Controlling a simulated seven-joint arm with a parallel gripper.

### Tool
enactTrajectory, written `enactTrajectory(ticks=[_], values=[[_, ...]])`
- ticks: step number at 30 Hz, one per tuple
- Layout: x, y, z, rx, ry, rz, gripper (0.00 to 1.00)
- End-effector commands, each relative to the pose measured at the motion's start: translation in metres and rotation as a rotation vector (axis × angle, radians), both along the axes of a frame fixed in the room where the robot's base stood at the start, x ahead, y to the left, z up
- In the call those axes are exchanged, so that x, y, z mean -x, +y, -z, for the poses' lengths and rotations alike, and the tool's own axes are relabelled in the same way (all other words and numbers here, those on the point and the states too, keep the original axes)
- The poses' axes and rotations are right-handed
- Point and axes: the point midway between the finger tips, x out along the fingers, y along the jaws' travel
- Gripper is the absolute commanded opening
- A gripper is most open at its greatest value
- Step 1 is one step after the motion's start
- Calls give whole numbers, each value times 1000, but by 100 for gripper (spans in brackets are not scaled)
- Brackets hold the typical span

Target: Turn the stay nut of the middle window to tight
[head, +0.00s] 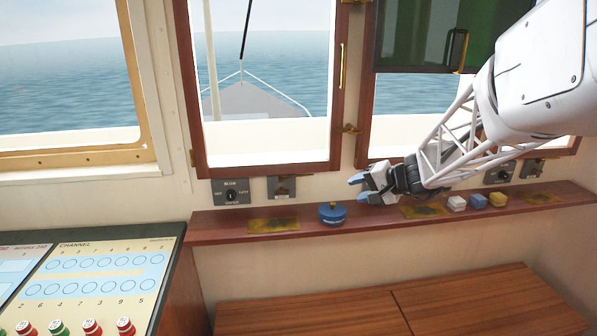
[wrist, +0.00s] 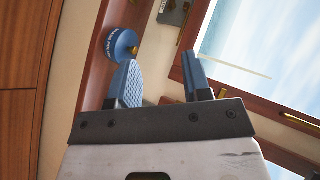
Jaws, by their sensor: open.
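The middle window (head: 326,100) has a dark red-brown wooden frame. A grey plate also shows at the top of the wrist view (wrist: 174,12). My gripper (head: 362,188) has blue fingers, apart and empty, pointing left just above the shelf, right of that plate. The fingers also show in the wrist view (wrist: 158,75), with nothing between them.
A wooden shelf (head: 372,221) runs below the windows. A round blue tin (head: 332,213) stands on it, left of my gripper. White, blue and yellow blocks (head: 478,201) stand right. A rotary switch (head: 231,192) is on the wall. A console (head: 85,285) fills the lower left.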

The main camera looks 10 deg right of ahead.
Motion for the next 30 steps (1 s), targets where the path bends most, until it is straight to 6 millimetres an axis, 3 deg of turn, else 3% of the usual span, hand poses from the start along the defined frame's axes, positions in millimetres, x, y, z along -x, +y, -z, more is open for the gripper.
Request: enactTrajectory(ticks=[6, 11, 15, 21, 24, 30], values=[[-66, -74, 21, -135, -107, 183, 45], [-104, -137, 42, -213, -190, 331, 45], [-130, -199, 64, -267, -265, 473, 45], [-150, -286, 102, -320, -358, 674, 45], [-153, -318, 117, -332, -391, 751, 45], [-154, -351, 133, -342, -424, 831, 45]])
